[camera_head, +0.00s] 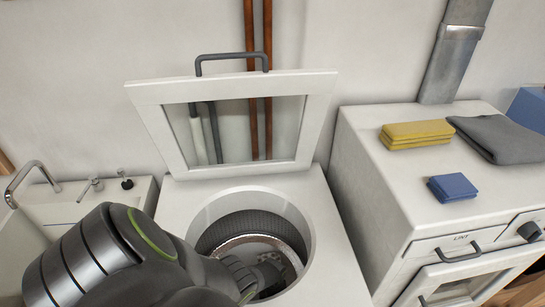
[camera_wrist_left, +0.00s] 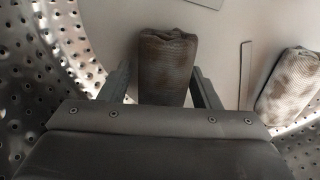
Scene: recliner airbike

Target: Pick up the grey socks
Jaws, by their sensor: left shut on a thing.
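My left arm comes in from the left in the head view and reaches down into the open drum of a white top-loading washer (camera_head: 180,205). In the left wrist view my left gripper (camera_wrist_left: 163,84) is shut on a rolled bundle of dark grey socks (camera_wrist_left: 167,62) with brownish stains, which sits between the two fingers. A second, lighter bundle of socks (camera_wrist_left: 288,85), with brown stains, lies apart at the right inside the drum. In the head view the fingertips and the held bundle are hard to make out inside the drum. My right gripper does not show.
The perforated metal drum wall (camera_wrist_left: 50,60) surrounds the gripper. The washer's raised lid (camera_head: 235,85) stands behind the opening. A white dryer (camera_head: 375,185) at the right bears yellow cloths (camera_head: 417,134), blue cloths (camera_head: 452,187) and a grey cloth (camera_head: 500,138). A sink (camera_head: 90,205) is at the left.

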